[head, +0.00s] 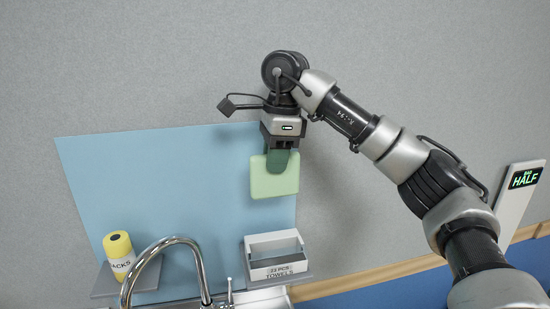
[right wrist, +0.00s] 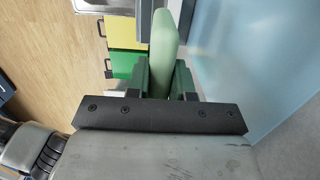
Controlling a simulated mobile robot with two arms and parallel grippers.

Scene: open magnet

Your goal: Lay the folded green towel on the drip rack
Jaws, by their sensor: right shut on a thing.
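The folded green towel (head: 275,187) is a pale green, rounded slab. My right gripper (head: 278,165) is shut on it and holds it in the air in front of the blue wall panel. In the right wrist view the towel (right wrist: 164,45) stands edge-on between the two fingers of the gripper (right wrist: 165,80). Below the towel in the head view, a white open box labelled TOWELS (head: 277,268) sits on a small grey shelf. I cannot make out a drip rack for certain. My left gripper is not in view.
A chrome tap (head: 170,243) curves up at the bottom. A yellow roll (head: 120,252) stands on a grey shelf (head: 105,284) at its left. A blue panel (head: 170,180) covers the wall behind. A sign reading HALF (head: 524,178) is at the far right.

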